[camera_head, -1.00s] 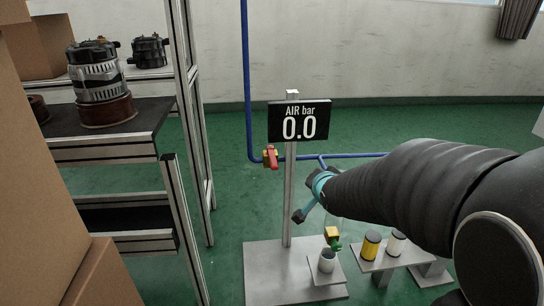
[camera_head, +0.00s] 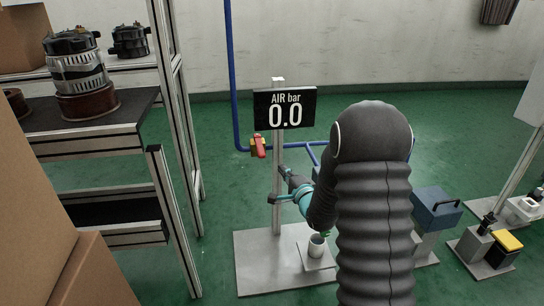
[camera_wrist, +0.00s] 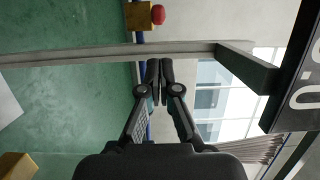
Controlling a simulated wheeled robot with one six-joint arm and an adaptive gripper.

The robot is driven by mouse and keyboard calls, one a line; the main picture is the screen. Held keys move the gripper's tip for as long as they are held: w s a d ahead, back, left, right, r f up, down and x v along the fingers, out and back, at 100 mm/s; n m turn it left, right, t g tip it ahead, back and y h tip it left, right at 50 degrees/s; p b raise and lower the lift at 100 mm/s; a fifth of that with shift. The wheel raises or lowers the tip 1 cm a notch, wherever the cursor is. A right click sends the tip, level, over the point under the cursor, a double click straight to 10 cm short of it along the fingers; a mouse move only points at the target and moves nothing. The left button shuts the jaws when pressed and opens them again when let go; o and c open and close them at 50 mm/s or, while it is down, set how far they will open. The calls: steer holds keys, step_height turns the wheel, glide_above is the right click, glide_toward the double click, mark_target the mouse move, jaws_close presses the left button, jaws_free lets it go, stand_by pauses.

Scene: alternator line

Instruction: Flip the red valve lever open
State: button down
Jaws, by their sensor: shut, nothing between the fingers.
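The red valve lever (camera_head: 259,146) sits on a yellow valve body on the blue pipe, left of the gauge post, in the head view. It stands roughly upright, across the horizontal pipe run. In the wrist view the red lever end (camera_wrist: 158,14) and yellow body (camera_wrist: 138,16) show at the top edge, beyond the post. My gripper (camera_wrist: 160,68) is shut and empty, its fingertips close to the post in that view. In the head view my gripper (camera_head: 284,170) is right of and below the lever, apart from it, and partly hidden by my arm.
The gauge sign (camera_head: 285,107) reads 0.0 on its post (camera_head: 278,200), between my gripper and the lever in the picture. A shelf (camera_head: 95,140) with alternators and cardboard boxes (camera_head: 60,210) is at left.

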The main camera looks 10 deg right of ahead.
steer(key=shift+w, duration=0.1)
steer(key=p, duration=0.1)
glide_toward(259, 146)
steer(key=w+d, duration=0.1)
steer(key=w, duration=0.3)
steer(key=shift+d+f, duration=0.1)
steer(key=shift+f, duration=0.35)
